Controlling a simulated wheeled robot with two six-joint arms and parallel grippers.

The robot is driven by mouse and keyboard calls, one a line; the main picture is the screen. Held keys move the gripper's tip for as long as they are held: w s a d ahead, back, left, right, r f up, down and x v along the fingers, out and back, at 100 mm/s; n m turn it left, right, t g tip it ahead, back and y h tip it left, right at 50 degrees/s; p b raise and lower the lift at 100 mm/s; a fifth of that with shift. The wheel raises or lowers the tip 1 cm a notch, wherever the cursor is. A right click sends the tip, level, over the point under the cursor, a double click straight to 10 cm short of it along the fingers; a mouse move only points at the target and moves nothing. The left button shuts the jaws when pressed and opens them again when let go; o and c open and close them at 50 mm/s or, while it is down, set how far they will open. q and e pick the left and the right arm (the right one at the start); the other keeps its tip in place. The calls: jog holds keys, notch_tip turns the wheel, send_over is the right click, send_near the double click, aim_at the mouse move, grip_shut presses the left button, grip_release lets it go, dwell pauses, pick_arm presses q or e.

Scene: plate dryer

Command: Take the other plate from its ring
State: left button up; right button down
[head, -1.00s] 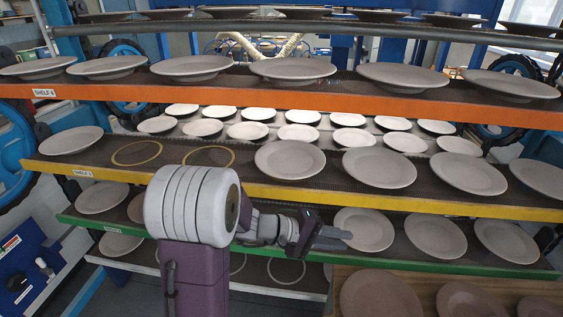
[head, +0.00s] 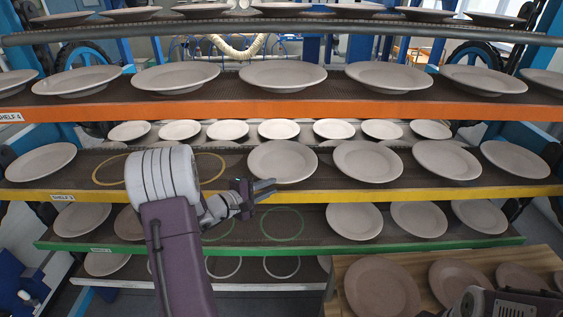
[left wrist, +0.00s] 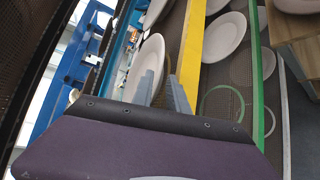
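Pale round plates stand in a row on the yellow-edged shelf (head: 300,196). The plate nearest my left gripper (head: 266,189) is the leftmost of the middle group (head: 282,162). Two empty yellow rings lie left of it, one clear (head: 108,183) and one partly behind my left arm. The green-edged shelf below has a plate (head: 354,221) right of an empty green ring (head: 282,238). My left gripper is in front of the yellow edge, its fingers slightly apart and empty. In the left wrist view its fingers (left wrist: 176,97) overlap a plate (left wrist: 148,68); contact is unclear. Of my right arm (head: 498,303) only part shows; its fingers are unclear.
A wooden rack (head: 335,290) holding several brownish plates (head: 382,288) stands at the lower right. The orange-edged shelf (head: 300,107) with more plates is above. The bottom shelf has empty white rings (head: 282,277). Shelf edges lie close above and below my left gripper.

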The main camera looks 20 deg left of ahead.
aim_at(280, 182)
pick_arm(q)
jog(key=w+d+p, duration=0.1)
jog(key=w+p, duration=0.1)
jog(key=shift+w+d, duration=0.35)
jog(key=shift+f+x, duration=0.2)
jog(key=shift+x, duration=0.9)
jog(key=shift+w+a+f, duration=0.15)
jog(key=shift+a, duration=0.1)
grip_shut()
jog(key=shift+d, duration=0.1)
